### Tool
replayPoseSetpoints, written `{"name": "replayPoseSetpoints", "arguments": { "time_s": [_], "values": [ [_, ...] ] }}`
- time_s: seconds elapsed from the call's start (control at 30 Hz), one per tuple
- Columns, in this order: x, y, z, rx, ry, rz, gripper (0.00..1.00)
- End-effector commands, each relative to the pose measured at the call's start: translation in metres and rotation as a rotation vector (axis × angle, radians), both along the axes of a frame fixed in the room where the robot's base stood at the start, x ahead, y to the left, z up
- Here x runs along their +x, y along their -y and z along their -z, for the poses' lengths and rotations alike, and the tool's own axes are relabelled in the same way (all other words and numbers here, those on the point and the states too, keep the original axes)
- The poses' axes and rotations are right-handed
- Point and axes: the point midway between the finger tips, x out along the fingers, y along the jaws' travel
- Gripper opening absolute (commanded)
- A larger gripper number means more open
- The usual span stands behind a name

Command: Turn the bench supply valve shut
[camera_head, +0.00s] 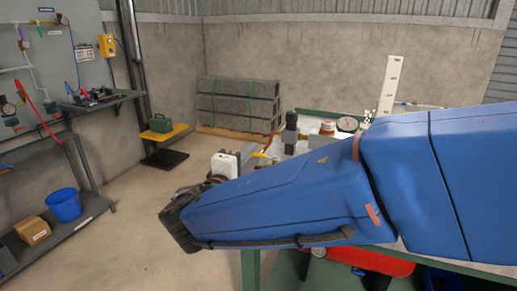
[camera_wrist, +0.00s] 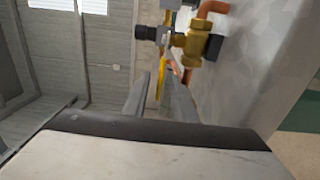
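The bench supply valve is a brass body (camera_wrist: 193,42) with copper pipe at its ends, at the upper middle of the wrist view. Its yellow lever (camera_wrist: 163,80) runs down from it toward my gripper (camera_wrist: 158,82). The valve body is hard to make out there.
The bench carries a black upright cylinder (camera_head: 291,130), a round gauge (camera_head: 348,124) and a white upright scale (camera_head: 391,85). My blue arm covers much of the bench. A wall shelf with a blue bucket (camera_head: 64,205) stands at left. The floor between is clear.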

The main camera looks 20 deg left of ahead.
Motion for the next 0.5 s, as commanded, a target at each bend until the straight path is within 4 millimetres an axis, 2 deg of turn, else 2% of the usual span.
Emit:
{"name": "replayPoseSetpoints", "arguments": {
  "time_s": [0.1,0.23,0.5],
  "values": [
    [0.02,0.002,0.0,0.0,-0.001,0.003,0.25],
    [0.038,0.003,0.0,-0.001,0.0,0.002,0.25],
    [0.056,0.004,0.0,0.0,-0.001,0.0,0.25]
  ]
}}
